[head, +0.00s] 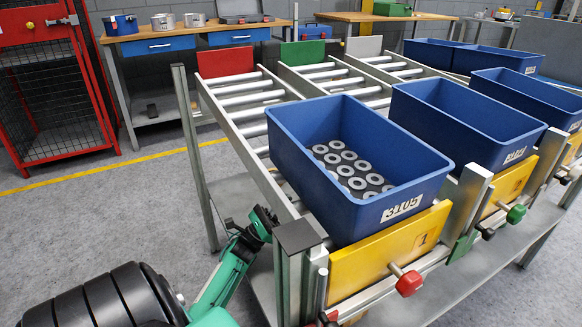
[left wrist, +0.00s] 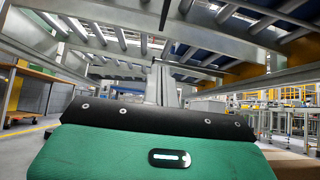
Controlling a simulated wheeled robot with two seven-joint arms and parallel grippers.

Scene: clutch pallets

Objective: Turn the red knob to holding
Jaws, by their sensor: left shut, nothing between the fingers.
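The red knob (head: 408,283) sits on a short rod in front of the yellow plate (head: 375,258) marked 1, at the front end of the nearest roller lane. My left gripper (head: 264,218) is shut and empty. It is beside the left side of the roller rack, behind and left of the front corner post, apart from the red knob. In the left wrist view, the green wrist housing (left wrist: 150,155) fills the bottom, with the rack's underside above; no knob can be made out there. My right gripper is not in view.
A blue bin (head: 290,135) labelled 3105 holds several grey rings. A green knob (head: 516,214) and black knob (head: 487,233) are further right. The corner post (head: 301,236) stands between gripper and red knob.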

